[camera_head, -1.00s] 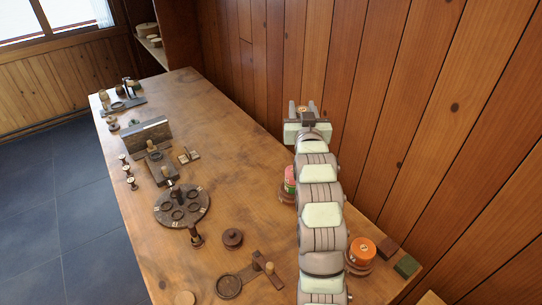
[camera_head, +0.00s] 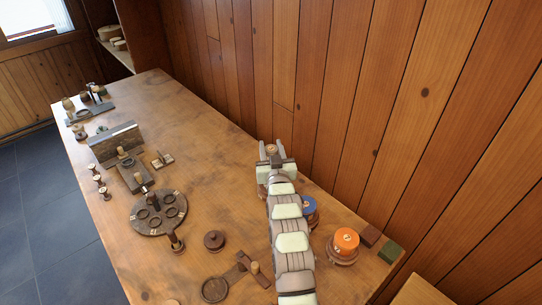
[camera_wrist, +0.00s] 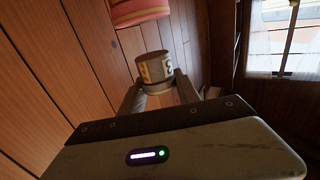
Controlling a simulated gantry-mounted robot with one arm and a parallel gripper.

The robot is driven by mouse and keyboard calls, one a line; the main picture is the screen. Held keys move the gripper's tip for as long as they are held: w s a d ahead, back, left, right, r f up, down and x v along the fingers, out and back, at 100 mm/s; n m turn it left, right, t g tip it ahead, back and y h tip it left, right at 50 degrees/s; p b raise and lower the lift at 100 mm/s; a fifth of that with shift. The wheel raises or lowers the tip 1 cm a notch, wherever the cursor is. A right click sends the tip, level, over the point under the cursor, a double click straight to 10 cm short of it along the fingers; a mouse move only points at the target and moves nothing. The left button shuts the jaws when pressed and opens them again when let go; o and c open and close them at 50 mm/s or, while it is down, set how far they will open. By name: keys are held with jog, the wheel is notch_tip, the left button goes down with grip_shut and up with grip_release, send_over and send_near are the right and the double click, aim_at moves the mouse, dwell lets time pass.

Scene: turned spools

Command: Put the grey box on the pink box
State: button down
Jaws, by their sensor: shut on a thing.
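My gripper (camera_head: 271,157) is shut on a short round box in the wrist view, the grey box (camera_wrist: 153,66), which has pale and yellow markings on its side. The fingers hold it from both sides. In the head view only a small brownish round top of the held box (camera_head: 271,148) shows between the fingers. A pink-red round box (camera_wrist: 138,11) shows at the top of the wrist view, cut off by the frame and apart from the held box. In the head view I cannot see the pink box; my arm may hide it.
A blue round piece (camera_head: 309,206) stands just right of my arm. An orange round piece (camera_head: 345,240) sits on a brown base farther right, near a dark red block (camera_head: 371,235) and a green block (camera_head: 390,252). The wood-panelled wall bounds the right side.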

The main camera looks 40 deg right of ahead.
jog(key=shift+f, duration=1.55)
jog(key=shift+f, duration=0.25)
jog(key=c, duration=0.9)
grip_release()
jog(key=shift+r, duration=0.1)
jog(key=shift+r, duration=0.15)
jog(key=shift+s+a, duration=0.15)
jog(key=shift+s, duration=0.05)
jog(key=v, duration=1.1)
jog(key=shift+s+a+p, duration=0.1)
jog(key=shift+s+p, duration=0.15)
jog(key=shift+p, duration=0.1)
